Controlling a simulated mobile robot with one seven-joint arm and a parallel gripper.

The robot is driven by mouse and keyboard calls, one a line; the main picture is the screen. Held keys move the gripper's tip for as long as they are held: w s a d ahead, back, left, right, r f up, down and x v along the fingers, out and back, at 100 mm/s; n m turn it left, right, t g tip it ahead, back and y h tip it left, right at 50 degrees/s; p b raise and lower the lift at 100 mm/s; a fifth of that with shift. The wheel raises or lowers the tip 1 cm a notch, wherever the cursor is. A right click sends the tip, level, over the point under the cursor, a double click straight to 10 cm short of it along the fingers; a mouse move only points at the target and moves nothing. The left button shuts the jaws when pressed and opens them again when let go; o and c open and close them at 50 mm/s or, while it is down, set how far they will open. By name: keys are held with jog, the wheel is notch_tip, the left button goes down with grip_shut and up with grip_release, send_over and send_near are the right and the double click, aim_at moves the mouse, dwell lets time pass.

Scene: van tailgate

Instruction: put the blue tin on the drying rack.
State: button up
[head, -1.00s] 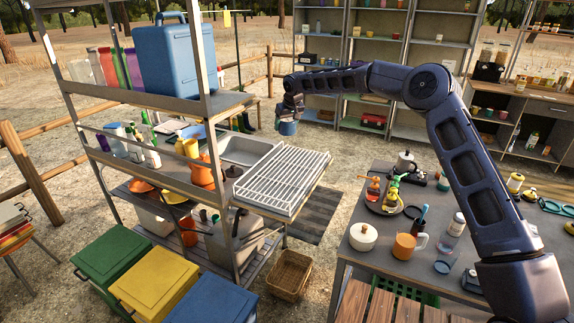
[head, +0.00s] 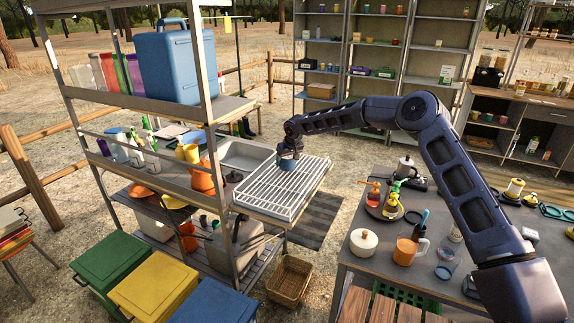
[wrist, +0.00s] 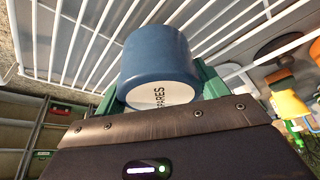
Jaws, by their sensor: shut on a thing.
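The blue tin (head: 287,163) is in my gripper (head: 289,155), at the far part of the white wire drying rack (head: 270,196) in the head view. In the wrist view the tin (wrist: 160,58) is a blue cylinder with a pale end lettered "SPARES". Green fingers (wrist: 207,84) show on both sides of it. The white wires of the rack (wrist: 88,30) lie right behind the tin. I cannot tell whether the tin touches the wires. The rack looks empty apart from the tin.
A sink basin (head: 243,154) lies left of the rack, and a metal shelf with a blue cooler (head: 176,62) stands at left. A grey table (head: 345,254) with a white pot (head: 363,242) and an orange mug (head: 405,251) is at right. A wicker basket (head: 289,279) sits below the rack.

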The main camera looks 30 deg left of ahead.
jog(key=shift+f, duration=1.05)
jog(key=shift+f, duration=0.1)
jog(key=o, duration=1.2)
jog(key=shift+f, duration=0.1)
jog(key=v, duration=1.2)
jog(key=shift+r, duration=0.2)
